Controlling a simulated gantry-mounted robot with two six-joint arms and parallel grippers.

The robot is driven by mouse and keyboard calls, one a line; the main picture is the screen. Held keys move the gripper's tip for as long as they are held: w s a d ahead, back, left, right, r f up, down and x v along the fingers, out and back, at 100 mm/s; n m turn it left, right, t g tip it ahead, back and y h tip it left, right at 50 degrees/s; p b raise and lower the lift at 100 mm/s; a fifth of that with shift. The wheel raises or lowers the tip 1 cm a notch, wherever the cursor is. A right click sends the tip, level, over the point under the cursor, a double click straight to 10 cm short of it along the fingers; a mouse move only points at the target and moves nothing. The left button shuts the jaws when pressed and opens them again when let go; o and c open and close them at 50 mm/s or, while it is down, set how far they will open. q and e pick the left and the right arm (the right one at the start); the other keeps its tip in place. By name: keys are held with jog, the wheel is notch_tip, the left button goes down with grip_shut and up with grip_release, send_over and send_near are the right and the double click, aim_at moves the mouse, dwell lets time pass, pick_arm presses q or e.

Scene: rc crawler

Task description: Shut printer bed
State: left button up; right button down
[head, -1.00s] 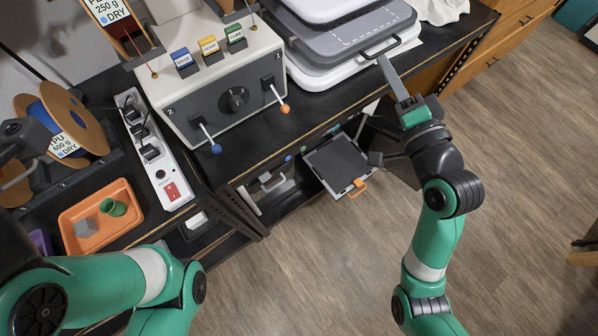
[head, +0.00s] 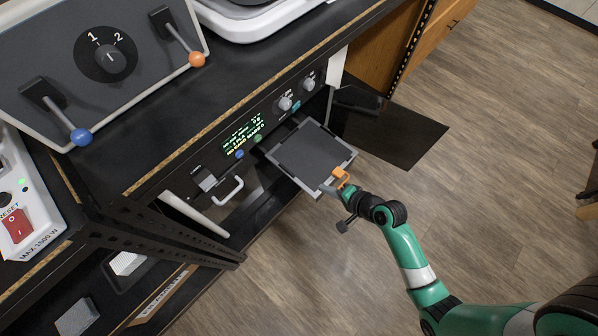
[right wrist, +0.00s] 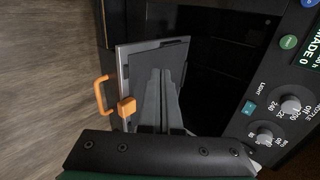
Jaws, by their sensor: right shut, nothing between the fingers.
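The printer bed (head: 308,152) is a dark grey plate in a light frame, sticking out of the printer front below the bench top. An orange handle (head: 340,178) is on its front edge. My right gripper (head: 327,190) is shut and empty, at the bed's front edge close beside the handle. In the right wrist view my right fingers (right wrist: 160,82) are together in front of the bed (right wrist: 180,58), with the handle (right wrist: 101,96) to their left. I cannot tell whether they touch the bed. My left gripper is out of view.
The printer front carries a lit display (head: 243,134), knobs (head: 308,84) and buttons. A white pull handle (head: 229,192) is left of the bed. A control box with blue (head: 81,137) and orange (head: 197,59) levers stands above. The floor in front is clear.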

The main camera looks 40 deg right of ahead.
jog(key=b, duration=0.5)
send_near(293, 176)
jog(key=shift+w+d+f, duration=0.1)
jog(key=shift+w+f, duration=0.05)
jog(key=shift+f, duration=0.45)
jog(key=shift+w+f, duration=0.2)
jog(key=shift+f, duration=0.4)
jog(key=w, duration=0.1)
jog(key=w+f+b, duration=0.1)
jog(key=w+b, duration=0.1)
jog(key=shift+w+f, duration=0.3)
jog(key=shift+w, duration=0.15)
jog(key=shift+a, duration=0.2)
